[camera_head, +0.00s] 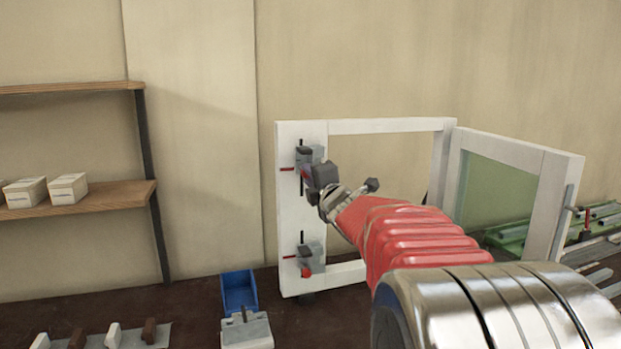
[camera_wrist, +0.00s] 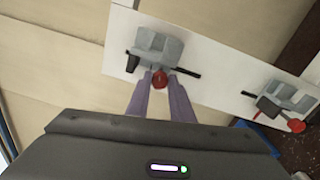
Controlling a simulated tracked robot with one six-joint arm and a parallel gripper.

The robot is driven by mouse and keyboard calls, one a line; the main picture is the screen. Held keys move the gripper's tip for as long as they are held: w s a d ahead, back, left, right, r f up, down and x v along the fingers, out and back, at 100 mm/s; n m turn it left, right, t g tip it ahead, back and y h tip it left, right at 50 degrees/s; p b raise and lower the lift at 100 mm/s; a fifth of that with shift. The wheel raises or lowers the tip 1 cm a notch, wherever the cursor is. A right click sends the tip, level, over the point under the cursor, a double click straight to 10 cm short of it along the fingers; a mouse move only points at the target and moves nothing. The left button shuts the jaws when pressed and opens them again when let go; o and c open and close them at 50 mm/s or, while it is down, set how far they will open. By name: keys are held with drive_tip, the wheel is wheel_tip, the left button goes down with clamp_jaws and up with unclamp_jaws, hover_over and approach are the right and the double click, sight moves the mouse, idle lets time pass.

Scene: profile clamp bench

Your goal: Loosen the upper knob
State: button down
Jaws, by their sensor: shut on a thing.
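The upper clamp (camera_head: 305,154) is a grey block on the left post of the white frame. Its red upper knob (camera_wrist: 160,79) sits between the two fingertips of my gripper (camera_wrist: 160,82) in the wrist view. My gripper (camera_head: 313,173) is shut on this knob; in the head view it largely hides the knob. The lower clamp (camera_head: 311,251), of the same kind, is further down the post, and its red lower knob (camera_head: 306,272) is free. The lower knob also shows at the right of the wrist view (camera_wrist: 297,125).
The white frame (camera_head: 392,126) has a hinged panel (camera_head: 548,205) standing open at right. A blue bin (camera_head: 239,290) and a grey block (camera_head: 247,333) are on the bench. A shelf with small boxes (camera_head: 68,188) is at left. Metal profiles (camera_head: 601,212) lie at far right.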

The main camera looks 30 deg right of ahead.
drive_tip(key=shift+a, duration=0.2)
drive_tip(key=c, duration=1.9)
unclamp_jaws()
drive_tip(key=o, duration=0.3)
drive_tip(key=shift+d, duration=0.1)
drive_tip(key=shift+o, duration=0.2)
drive_tip(key=v, duration=1.3)
drive_tip(key=shift+s, duration=0.4)
